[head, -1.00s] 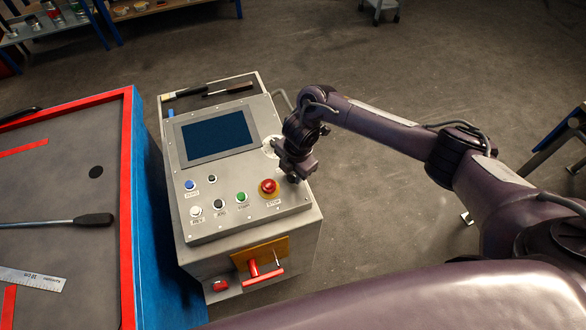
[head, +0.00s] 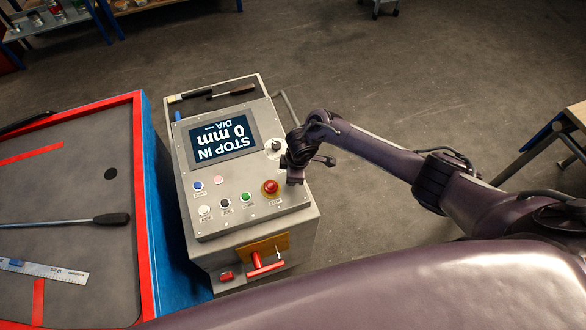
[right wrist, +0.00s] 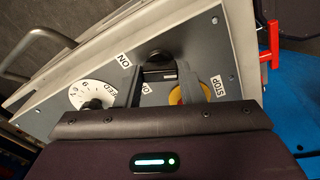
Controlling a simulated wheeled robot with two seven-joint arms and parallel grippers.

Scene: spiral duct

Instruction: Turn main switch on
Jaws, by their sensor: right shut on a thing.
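The control panel (head: 280,206) is a grey sloped box with a lit screen (head: 221,133) reading "STOP IN 0 mm DIA", upside down from here. My right gripper (head: 296,178) is at the panel's right edge, above the red stop button (head: 270,187); it hides the main switch in the head view. In the right wrist view the gripper (right wrist: 167,78) is shut around the black main switch knob (right wrist: 157,56), beside an "ON" label (right wrist: 123,61). The fingers partly hide the knob. My left gripper is out of view.
A white speed dial (right wrist: 92,94) sits close beside the gripper. Blue, white, black and green buttons line the panel's lower left. A red handle (head: 265,268) sticks out of the front. A red-rimmed table (head: 138,190) stands close left. Open floor lies right.

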